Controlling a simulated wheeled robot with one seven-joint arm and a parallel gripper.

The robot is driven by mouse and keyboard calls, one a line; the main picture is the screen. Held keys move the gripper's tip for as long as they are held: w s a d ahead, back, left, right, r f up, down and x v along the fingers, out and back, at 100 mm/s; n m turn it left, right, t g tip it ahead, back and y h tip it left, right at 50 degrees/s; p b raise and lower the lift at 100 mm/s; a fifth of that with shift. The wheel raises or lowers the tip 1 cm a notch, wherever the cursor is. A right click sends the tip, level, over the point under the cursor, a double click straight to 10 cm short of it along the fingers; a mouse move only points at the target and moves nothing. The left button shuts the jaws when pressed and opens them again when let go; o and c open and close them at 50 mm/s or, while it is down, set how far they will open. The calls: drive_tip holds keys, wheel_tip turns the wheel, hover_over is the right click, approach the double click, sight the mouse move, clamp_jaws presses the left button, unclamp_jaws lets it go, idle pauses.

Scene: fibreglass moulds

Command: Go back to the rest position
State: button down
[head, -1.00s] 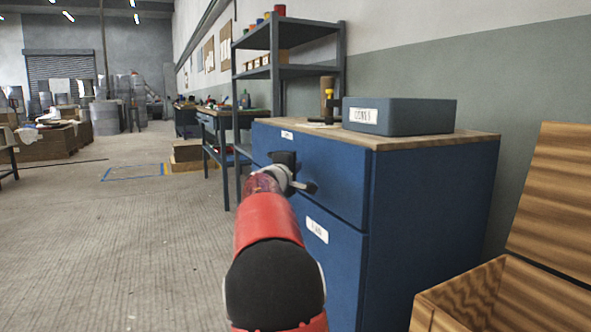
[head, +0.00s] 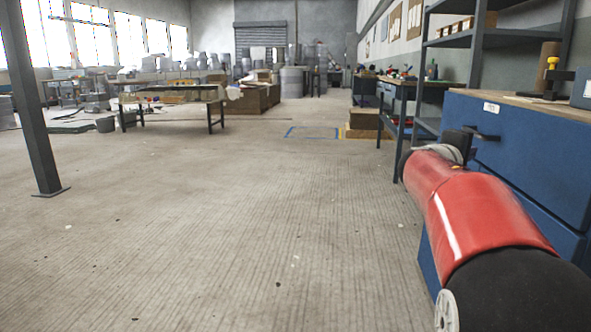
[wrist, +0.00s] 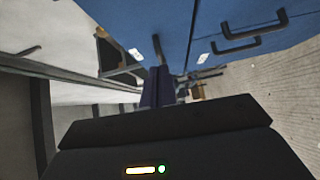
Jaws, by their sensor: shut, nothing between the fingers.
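My red arm reaches forward along the right side of the head view. My gripper (head: 462,138) is at its far end, partly hidden by the arm, near the front of the blue drawer cabinet (head: 540,143). In the wrist view my gripper (wrist: 160,90) points ahead with its dark fingers together and nothing seen between them. The cabinet front (wrist: 235,17) fills the upper part of the wrist view, with dark drawer handles (wrist: 252,37) on it. I cannot tell the exact gap between gripper and cabinet.
A dark shelf rack (head: 477,75) and a workbench (head: 398,100) stand beyond the cabinet. A steel post (head: 32,110) stands at the left. A low table (head: 172,100) is farther back. The concrete floor (head: 220,220) in the middle is clear.

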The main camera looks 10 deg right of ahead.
drive_tip(key=s+a+f+m+g+y, duration=0.25)
drive_tip(key=s+a+f+y, duration=0.55)
drive_tip(key=s+a+f, duration=0.7)
drive_tip(key=s+a+f+m+g+y, duration=0.1)
drive_tip(key=s+a+f+m+y, duration=0.2)
drive_tip(key=s+a+f+y, duration=0.95)
drive_tip(key=a+r+h+p, duration=0.4)
drive_tip(key=r+h+p, duration=0.1)
drive_tip(key=r+p, duration=0.8)
drive_tip(key=v, duration=0.2)
drive_tip(key=shift+r+p, duration=0.3)
drive_tip(key=shift+r, duration=0.15)
drive_tip(key=shift+w+a+t, duration=0.1)
drive_tip(key=shift+t, duration=0.15)
